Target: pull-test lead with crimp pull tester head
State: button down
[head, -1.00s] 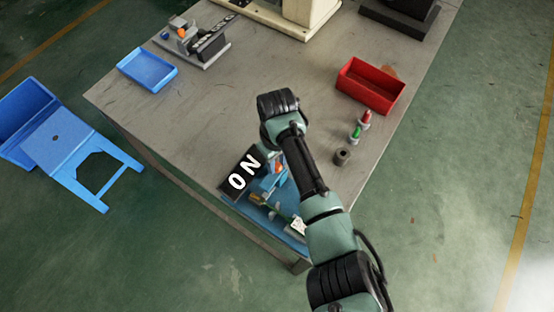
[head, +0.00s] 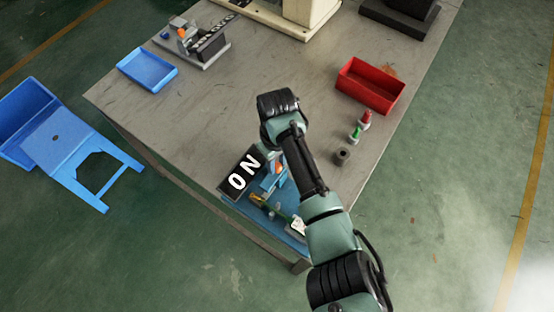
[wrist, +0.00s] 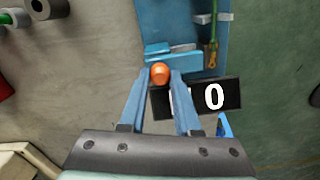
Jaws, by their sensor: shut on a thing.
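The crimp pull tester sits on a blue base (head: 292,238) at the table's front corner. Its black display (head: 243,175) reads 0 N; it also shows in the wrist view (wrist: 228,95), partly covered by a finger. An orange knob (wrist: 160,70) is between the fingertips of my gripper (wrist: 161,77), which is shut on it. Beside it are the tester's blue blocks (wrist: 172,60). The lead, with a brass-coloured terminal (head: 257,199) and a white tag (head: 298,226), lies along the base. The terminal also shows in the wrist view (wrist: 211,60). My arm hides part of the tester in the head view.
A red bin (head: 370,88), red and green spools (head: 356,132) and a dark grey ring (head: 342,156) lie right of my arm. A blue tray (head: 148,69) and a small fixture (head: 198,45) are at the back left. The table's middle left is clear.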

aim_at(266, 184)
dwell(0.3)
jog(key=shift+s+a+r+p, duration=0.15)
jog(key=shift+s+a+p, duration=0.1)
jog(key=shift+p, duration=0.2)
jog(key=s+a+p, duration=0.2)
jog(key=p, duration=0.1)
jog(key=shift+s, duration=0.35)
jog(key=shift+s+a, duration=0.1)
jog(key=shift+s, duration=0.15)
jog(key=shift+f, duration=0.25)
jog(key=shift+a, duration=0.1)
jog(key=c, duration=0.6)
grip_release()
jog(key=shift+s+r, duration=0.1)
